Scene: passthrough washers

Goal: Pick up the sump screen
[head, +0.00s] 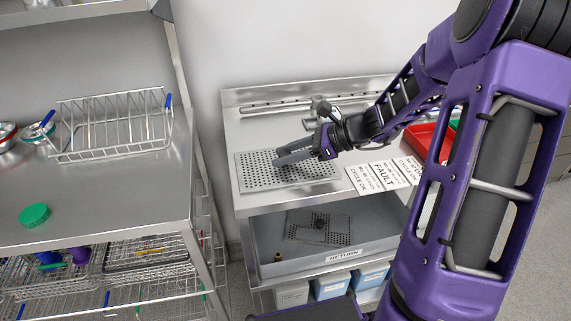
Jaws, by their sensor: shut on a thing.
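The sump screen (265,178) looks like a flat perforated metal plate. It is at the left end of the steel counter (232,112), close to the front edge. My gripper (281,158) is over the screen's back middle part, its grey fingers pointing left, and is shut on the screen. The fingers hide the exact place of the hold. I cannot tell whether the plate lies on the counter or is slightly raised.
A grey tray marked RETURN (342,254), below the counter, holds another perforated plate (312,226). White cards (383,174) and a red bin (424,142) lie right of the screen. Metal rods (272,106) lie behind. A rack (112,124) stands on the left table.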

